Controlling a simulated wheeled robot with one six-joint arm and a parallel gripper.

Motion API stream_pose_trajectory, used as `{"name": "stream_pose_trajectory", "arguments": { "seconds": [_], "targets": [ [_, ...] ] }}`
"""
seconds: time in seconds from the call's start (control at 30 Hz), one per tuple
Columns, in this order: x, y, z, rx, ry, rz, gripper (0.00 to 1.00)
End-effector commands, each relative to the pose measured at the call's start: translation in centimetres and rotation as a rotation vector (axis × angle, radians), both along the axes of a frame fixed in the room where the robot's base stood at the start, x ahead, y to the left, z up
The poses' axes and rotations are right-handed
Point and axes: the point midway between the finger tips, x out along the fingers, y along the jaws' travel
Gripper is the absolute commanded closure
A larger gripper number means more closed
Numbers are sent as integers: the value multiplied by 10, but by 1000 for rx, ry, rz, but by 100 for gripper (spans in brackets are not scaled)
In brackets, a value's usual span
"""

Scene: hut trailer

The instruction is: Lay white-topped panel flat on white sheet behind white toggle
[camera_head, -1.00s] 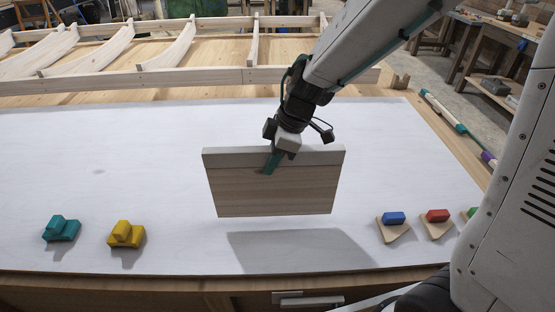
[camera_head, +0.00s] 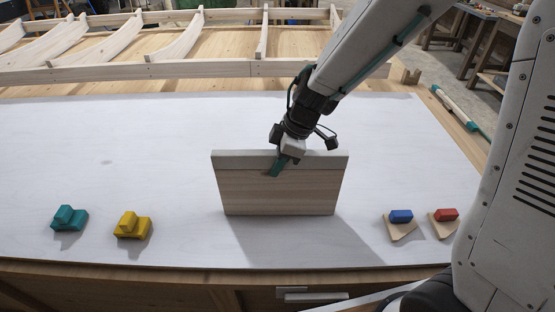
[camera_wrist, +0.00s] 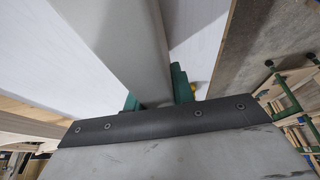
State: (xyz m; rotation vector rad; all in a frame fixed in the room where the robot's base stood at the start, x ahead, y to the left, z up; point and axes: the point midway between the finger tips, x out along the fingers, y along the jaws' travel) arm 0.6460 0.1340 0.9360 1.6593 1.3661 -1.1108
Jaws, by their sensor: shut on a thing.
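The white-topped panel (camera_head: 280,190) is a wooden board with a pale upper edge. It stands upright, its broad wood-grain face toward the camera, and its lower edge is at or very near the white sheet (camera_head: 120,150). My gripper (camera_head: 276,171) is shut on its top edge, near the middle. In the wrist view the panel's pale edge (camera_wrist: 115,45) runs between the green fingers of my gripper (camera_wrist: 157,97). A white toggle (camera_head: 314,297) shows on the table's front side, below the sheet edge and nearer the camera than the panel.
Teal (camera_head: 68,219) and yellow (camera_head: 132,226) blocks stand left on the sheet. Blue (camera_head: 401,216) and red (camera_head: 445,214) blocks sit on wooden pieces at the right. A slatted wooden frame (camera_head: 150,70) lies behind. The sheet between panel and frame is clear.

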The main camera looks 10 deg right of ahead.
Motion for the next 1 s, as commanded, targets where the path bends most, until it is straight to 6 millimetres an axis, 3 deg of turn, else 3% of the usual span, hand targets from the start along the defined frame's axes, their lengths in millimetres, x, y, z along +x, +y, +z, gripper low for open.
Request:
{"name": "stream_pose_trajectory", "arguments": {
  "seconds": [0.07, 0.1, 0.17, 0.2, 0.57, 1.0],
  "targets": [
    [0, 1, -1, 1, -1, 1, 100],
    [0, 1, -3, 0, 1, 1, 73],
    [0, 1, -2, 0, 1, 1, 56],
    [0, 1, -2, 0, 1, 1, 54],
    [0, -1, 5, 1, -2, -1, 54],
    [-6, -34, 85, 1, -5, -1, 54]
  ]
}}
